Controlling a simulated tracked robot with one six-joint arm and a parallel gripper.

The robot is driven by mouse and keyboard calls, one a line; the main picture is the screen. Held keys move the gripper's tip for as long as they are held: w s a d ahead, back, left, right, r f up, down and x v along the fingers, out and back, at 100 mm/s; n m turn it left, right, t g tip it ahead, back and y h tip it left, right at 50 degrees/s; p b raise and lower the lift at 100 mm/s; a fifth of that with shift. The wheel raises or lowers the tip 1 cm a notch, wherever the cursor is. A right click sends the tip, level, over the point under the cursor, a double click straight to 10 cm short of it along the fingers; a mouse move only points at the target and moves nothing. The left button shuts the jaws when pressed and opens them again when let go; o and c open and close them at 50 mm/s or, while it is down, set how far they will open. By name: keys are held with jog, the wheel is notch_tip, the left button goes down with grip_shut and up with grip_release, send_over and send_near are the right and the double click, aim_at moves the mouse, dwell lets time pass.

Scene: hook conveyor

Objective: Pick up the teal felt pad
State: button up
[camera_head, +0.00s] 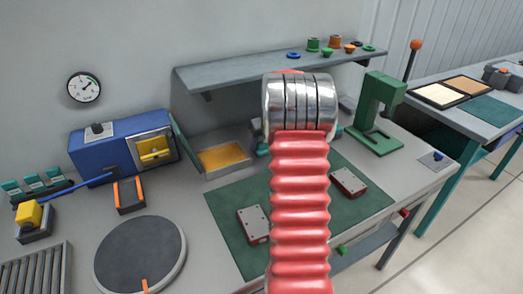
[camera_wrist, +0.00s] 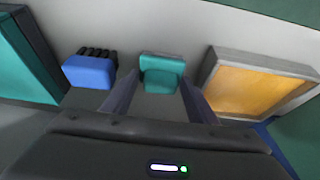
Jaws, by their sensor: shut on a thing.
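The teal felt pad (camera_wrist: 162,80) shows in the wrist view between the two fingers of my gripper (camera_wrist: 159,91), which is shut on it. The pad looks like a small block with a second teal face behind it. Its lower part is hidden by my gripper. In the head view, my red ribbed arm and its metal cuff cover the pad and most of my gripper, which is over the back of the bench.
A blue brush-like block (camera_wrist: 90,72) lies left of the pad. A tray with a yellow floor (camera_wrist: 258,90) stands close on the right; the head view shows it too (camera_head: 222,157). A blue machine (camera_head: 115,148), a shelf (camera_head: 235,72) and a green press (camera_head: 378,112) stand around.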

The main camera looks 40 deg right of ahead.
jog(key=shift+r, duration=0.15)
jog(key=shift+c, duration=0.4)
notch_tip(320, 180, up, 10)
jog(key=shift+f, duration=0.1)
dwell(0.5)
jog(key=o, duration=0.5)
jog(key=c, duration=0.3)
jog(key=shift+c, duration=0.2)
jog(key=shift+s, duration=0.15)
